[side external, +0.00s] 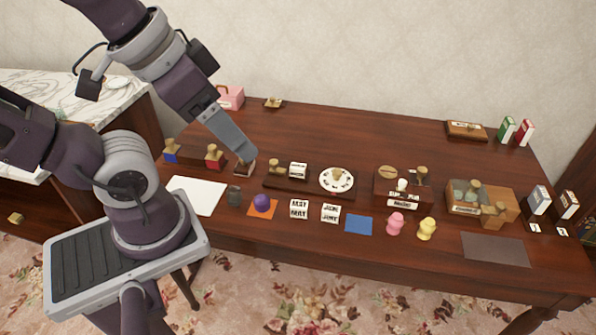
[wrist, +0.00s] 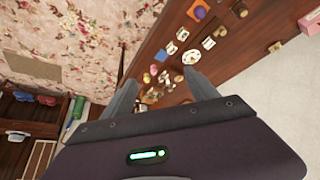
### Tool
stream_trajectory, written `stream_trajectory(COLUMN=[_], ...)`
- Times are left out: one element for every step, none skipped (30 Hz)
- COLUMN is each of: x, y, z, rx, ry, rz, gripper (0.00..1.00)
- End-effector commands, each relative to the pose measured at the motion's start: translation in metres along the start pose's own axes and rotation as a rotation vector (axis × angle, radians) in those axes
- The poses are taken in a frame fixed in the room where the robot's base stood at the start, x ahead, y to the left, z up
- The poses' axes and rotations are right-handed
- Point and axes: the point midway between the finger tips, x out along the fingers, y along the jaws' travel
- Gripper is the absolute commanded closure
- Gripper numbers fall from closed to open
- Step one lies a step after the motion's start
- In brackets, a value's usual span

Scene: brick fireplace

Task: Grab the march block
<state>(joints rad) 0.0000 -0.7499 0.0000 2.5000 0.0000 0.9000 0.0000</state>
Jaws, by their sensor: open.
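Two white lettered pieces lie near the table's front, a left one (side external: 299,209) and a right one (side external: 330,213). Each carries two lines of dark letters, too small to read surely, so I cannot tell which is the march block. Another white lettered block (side external: 298,169) sits on a dark wooden stand (side external: 272,184) behind them. My gripper (side external: 243,170) is open above the table, left of that stand, close to a small dark stamp-like piece. I cannot tell whether it touches that piece. In the wrist view my gripper (wrist: 158,76) shows spread fingers with nothing seen held between them.
A round white dial (side external: 337,180) sits on the stand's right end. A purple object (side external: 262,202) on an orange sheet, a blue sheet (side external: 358,225), and pink (side external: 395,223) and yellow (side external: 427,228) figures line the front. A white sheet (side external: 197,195) lies at left. The table's back middle is clear.

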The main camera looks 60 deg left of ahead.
Motion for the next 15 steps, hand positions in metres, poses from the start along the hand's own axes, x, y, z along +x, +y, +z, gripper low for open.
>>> stream_trajectory(x=[0.000,0.000,0.000,0.000,0.000,0.000,0.001,0.003,0.008,0.013,0.020,0.031,0.039,0.047,0.057], y=[0.000,0.000,0.000,0.000,0.000,0.000,-0.001,-0.003,-0.009,-0.016,-0.025,-0.040,-0.054,-0.069,-0.089], z=[0.000,0.000,0.000,0.000,0.000,0.000,0.000,0.001,0.002,0.004,0.006,0.010,0.013,0.015,0.016], rx=[0.000,0.000,0.000,0.000,0.000,0.000,0.002,0.009,0.024,0.043,0.069,0.114,0.157,0.205,0.277], ry=[0.000,0.000,0.000,0.000,0.000,0.000,-0.006,-0.020,-0.057,-0.098,-0.150,-0.234,-0.302,-0.373,-0.464], rz=[0.000,0.000,0.000,0.000,0.000,0.000,-0.004,-0.013,-0.035,-0.061,-0.096,-0.153,-0.202,-0.256,-0.328], gripper=[0.33,0.33,0.33,0.33,0.33,0.33,0.33,0.33,0.33,0.33,0.33,0.33,0.33,0.33,0.33])
